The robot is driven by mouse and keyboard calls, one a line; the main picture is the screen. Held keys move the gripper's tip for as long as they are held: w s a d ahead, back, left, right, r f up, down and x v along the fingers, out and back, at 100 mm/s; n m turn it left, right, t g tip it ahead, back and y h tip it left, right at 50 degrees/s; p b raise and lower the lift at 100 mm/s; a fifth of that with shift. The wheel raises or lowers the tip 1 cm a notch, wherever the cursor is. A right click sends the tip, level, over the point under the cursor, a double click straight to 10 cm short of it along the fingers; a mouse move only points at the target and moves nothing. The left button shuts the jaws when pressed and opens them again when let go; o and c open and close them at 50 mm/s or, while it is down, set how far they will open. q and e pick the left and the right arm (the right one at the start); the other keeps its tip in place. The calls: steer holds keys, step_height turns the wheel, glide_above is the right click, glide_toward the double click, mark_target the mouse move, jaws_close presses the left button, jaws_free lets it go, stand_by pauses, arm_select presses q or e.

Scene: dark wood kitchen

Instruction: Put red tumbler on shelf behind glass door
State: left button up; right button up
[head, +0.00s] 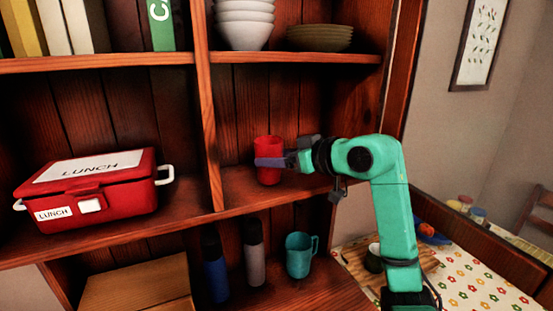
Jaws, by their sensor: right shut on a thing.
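The red tumbler (268,147) stands upright in the right-hand compartment of the middle shelf, in the head view. My right gripper (270,161) reaches in from the right and is shut around the tumbler at mid height. The tumbler's base is at or very near the shelf board (235,190); I cannot tell whether it touches. No glass door can be made out in front of this compartment. My left gripper is not in view.
A red lunch box (95,190) sits left of the upright divider (205,120). White bowls (243,25) and plates (320,38) are above. Bottles (254,252), a teal mug (300,254) and a cardboard box (140,290) are below. A table (480,285) is at right.

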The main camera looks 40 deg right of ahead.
steer(key=shift+s+f, duration=0.1)
steer(key=shift+s, duration=0.05)
steer(key=o, duration=1.1)
steer(key=shift+o, duration=0.9)
steer(key=shift+r, duration=0.3)
steer(key=b+v, duration=0.1)
steer(key=v, duration=0.2)
steer(key=shift+f, duration=0.15)
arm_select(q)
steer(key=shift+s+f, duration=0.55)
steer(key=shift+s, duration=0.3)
arm_select(e)
steer(key=v, duration=0.8)
steer(key=shift+s+r, duration=0.2)
steer(key=shift+s, duration=0.2)
